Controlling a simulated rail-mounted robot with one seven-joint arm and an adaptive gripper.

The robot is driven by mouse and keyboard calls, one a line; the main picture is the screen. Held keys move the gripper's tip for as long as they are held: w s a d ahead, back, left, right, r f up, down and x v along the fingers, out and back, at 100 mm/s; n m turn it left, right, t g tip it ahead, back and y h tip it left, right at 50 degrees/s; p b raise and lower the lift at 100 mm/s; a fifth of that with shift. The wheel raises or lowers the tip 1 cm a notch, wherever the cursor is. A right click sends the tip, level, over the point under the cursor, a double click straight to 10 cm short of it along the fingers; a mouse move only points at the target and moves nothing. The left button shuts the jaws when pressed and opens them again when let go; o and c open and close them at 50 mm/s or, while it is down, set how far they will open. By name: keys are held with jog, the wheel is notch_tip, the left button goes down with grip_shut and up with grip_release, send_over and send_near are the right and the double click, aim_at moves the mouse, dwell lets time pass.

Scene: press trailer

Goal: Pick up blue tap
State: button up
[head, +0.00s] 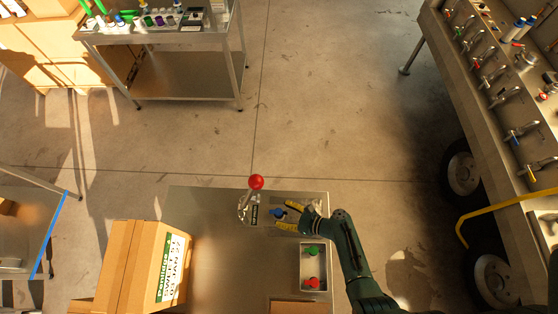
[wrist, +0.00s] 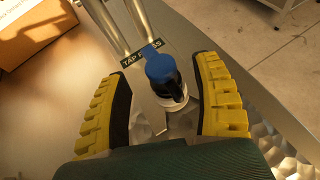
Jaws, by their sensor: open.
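The blue tap (head: 278,212) stands on the metal table, close to the press plate. In the wrist view the blue tap (wrist: 162,66) has a blue cap on a dark body and sits in front of a label that reads "TAP PRESS". My gripper (head: 288,214) is open, with its yellow ribbed fingers on either side of the tap. In the wrist view my gripper (wrist: 165,95) shows a finger to the left and a finger to the right of it, with gaps.
A lever with a red knob (head: 256,182) rises just left of the tap. A tray (head: 313,288) with a green and a red piece lies to the right. A cardboard box (head: 130,262) stands at the table's left. Bare tabletop (head: 215,265) lies between.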

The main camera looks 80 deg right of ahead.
jog(key=shift+b+x, duration=0.4)
jog(key=shift+x, duration=0.6)
jog(key=shift+w+d+f, duration=0.1)
jog(key=shift+w, duration=0.25)
jog(key=shift+c, duration=0.2)
jog(key=c, duration=1)
jog(key=shift+o, duration=0.2)
